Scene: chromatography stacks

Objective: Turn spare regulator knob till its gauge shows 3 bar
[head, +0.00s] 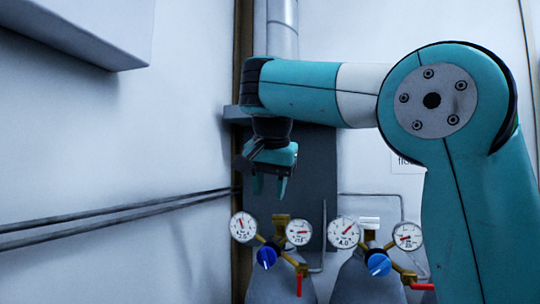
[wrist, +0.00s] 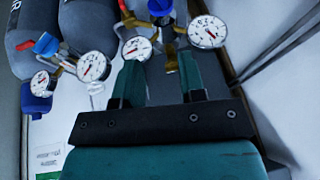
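Two brass regulators stand side by side on grey cylinders, each with two round white gauges and a blue knob. In the head view the left one has a blue knob (head: 266,257), a left gauge (head: 243,227) and a right gauge (head: 299,232). The right one has a blue knob (head: 379,265), a left gauge (head: 344,232) and a right gauge (head: 407,236). No readable label tells which is the spare. My gripper (head: 270,188) hangs above the left regulator, apart from it. In the wrist view its fingers (wrist: 161,80) are spread and empty. Dial readings are too small to trust.
Red levers hang at the left regulator (head: 299,285) and the right regulator (head: 422,286). Dark pipes (head: 120,215) run along the left wall. A grey box (head: 85,25) juts out at upper left. A dark panel (head: 318,160) stands behind my gripper.

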